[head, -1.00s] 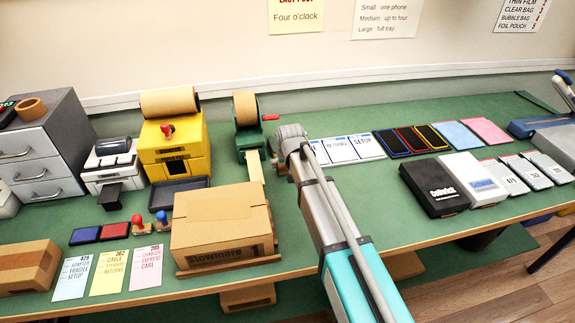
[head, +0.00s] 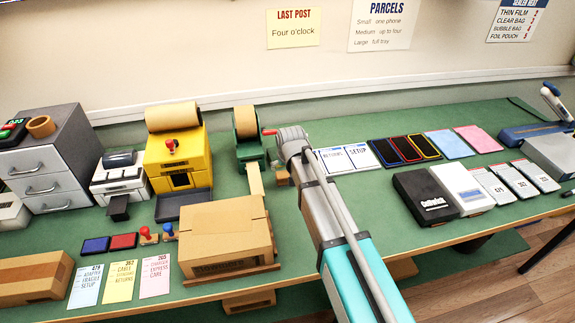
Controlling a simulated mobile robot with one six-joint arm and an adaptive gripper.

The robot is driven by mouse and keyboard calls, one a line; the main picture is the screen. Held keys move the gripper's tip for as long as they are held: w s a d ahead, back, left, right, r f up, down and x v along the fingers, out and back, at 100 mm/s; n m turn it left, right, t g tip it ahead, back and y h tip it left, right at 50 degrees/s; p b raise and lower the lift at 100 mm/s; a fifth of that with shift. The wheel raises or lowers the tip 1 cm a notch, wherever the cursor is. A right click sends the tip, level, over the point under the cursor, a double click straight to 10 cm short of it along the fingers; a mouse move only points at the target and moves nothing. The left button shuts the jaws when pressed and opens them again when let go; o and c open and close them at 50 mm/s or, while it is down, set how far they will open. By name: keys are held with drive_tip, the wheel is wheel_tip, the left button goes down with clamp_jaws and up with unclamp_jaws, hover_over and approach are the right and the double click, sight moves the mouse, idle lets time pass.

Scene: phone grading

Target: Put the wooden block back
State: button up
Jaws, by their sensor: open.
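A small brown block (head: 282,179), which looks like the wooden block, sits on the green bench just below and left of my arm's end in the head view. It is small and partly covered, so its outline is unclear. My gripper (head: 284,168) is at the far end of my arm, right beside or over this block. It is open, though its fingers are mostly hidden behind the wrist. I cannot tell whether the fingers touch the block or stand around it.
A green tape dispenser (head: 247,150) stands close left of my gripper. A large cardboard box (head: 225,232) lies in front of it. White cards (head: 333,160) and several phones lie to the right. A yellow machine (head: 178,158) and grey drawers (head: 45,165) stand at the left.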

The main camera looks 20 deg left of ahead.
drive_tip(key=shift+p+v, duration=1.5)
drive_tip(key=shift+v, duration=0.45)
drive_tip(key=s+d+f+m+g+h, duration=0.1)
drive_tip(key=s+d+m+h, duration=0.15)
drive_tip(key=d, duration=2.05)
drive_tip(key=s+d+m+g, duration=0.1)
drive_tip(key=s+d+m, duration=0.1)
drive_tip(key=s+d, duration=0.3)
drive_tip(key=s+d+m+g, duration=0.1)
drive_tip(key=s+d, duration=0.5)
drive_tip(key=d, duration=0.8)
drive_tip(key=shift+f+m+g, duration=0.25)
drive_tip(key=shift+m+g, duration=0.1)
drive_tip(key=shift+g, duration=0.15)
